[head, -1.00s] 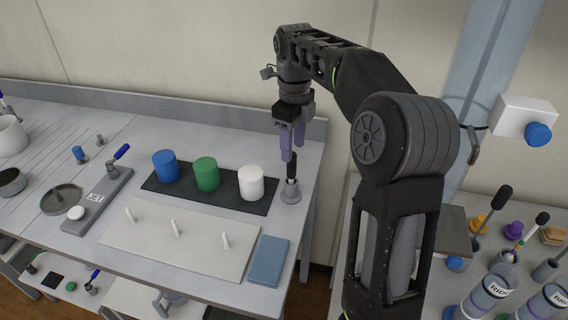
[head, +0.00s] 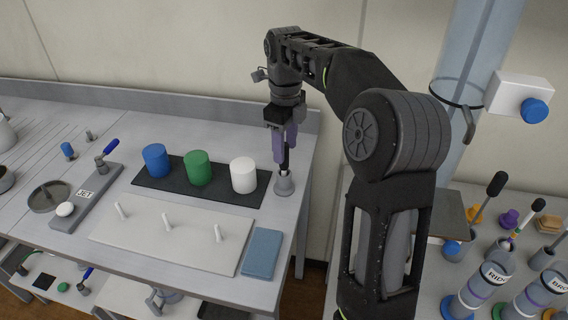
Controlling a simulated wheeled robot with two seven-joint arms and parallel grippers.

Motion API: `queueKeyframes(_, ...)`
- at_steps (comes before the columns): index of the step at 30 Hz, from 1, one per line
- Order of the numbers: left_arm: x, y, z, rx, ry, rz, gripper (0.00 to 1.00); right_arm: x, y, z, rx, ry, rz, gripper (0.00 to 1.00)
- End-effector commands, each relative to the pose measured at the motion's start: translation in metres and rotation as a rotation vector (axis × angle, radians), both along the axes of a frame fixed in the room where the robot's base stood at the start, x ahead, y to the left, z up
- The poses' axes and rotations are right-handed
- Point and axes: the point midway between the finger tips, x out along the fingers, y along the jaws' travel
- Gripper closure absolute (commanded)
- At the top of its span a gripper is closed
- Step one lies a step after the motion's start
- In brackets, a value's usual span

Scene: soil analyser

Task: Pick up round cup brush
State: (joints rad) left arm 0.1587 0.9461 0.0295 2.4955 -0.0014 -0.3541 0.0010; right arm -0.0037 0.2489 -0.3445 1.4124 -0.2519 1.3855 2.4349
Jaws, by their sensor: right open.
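The brush stands upright at the right end of the left bench, its dark handle (head: 285,168) rising from a small grey conical holder (head: 284,187). Its head is hidden, so I cannot tell whether it is a round cup brush. My right gripper (head: 284,155) points down from above with its purple fingers open at the upper part of the handle. The fingers partly cover the handle, and I cannot tell whether they touch it. My left gripper is not in view.
A black mat (head: 217,193) with blue (head: 155,160), green (head: 198,167) and white (head: 243,175) cups lies left of the holder. A white pegged board (head: 190,251) and blue pad (head: 262,252) lie in front. Another bench at right holds tubes and brushes.

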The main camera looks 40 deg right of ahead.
Motion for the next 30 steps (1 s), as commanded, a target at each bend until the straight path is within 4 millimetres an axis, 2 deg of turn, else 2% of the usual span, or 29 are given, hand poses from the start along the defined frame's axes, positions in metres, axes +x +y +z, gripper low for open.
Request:
queueKeyframes(6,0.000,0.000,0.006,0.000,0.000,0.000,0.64,0.000,0.003,-0.031,0.001,0.004,-0.001,0.53)
queueKeyframes(10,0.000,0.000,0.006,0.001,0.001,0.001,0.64,0.000,0.002,-0.044,0.001,0.001,-0.001,0.53)
queueKeyframes(28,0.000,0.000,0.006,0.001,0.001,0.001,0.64,0.001,0.002,-0.045,0.000,0.000,0.000,0.53)
queueKeyframes(30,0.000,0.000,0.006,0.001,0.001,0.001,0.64,0.001,0.002,-0.045,0.000,0.000,0.000,0.57)
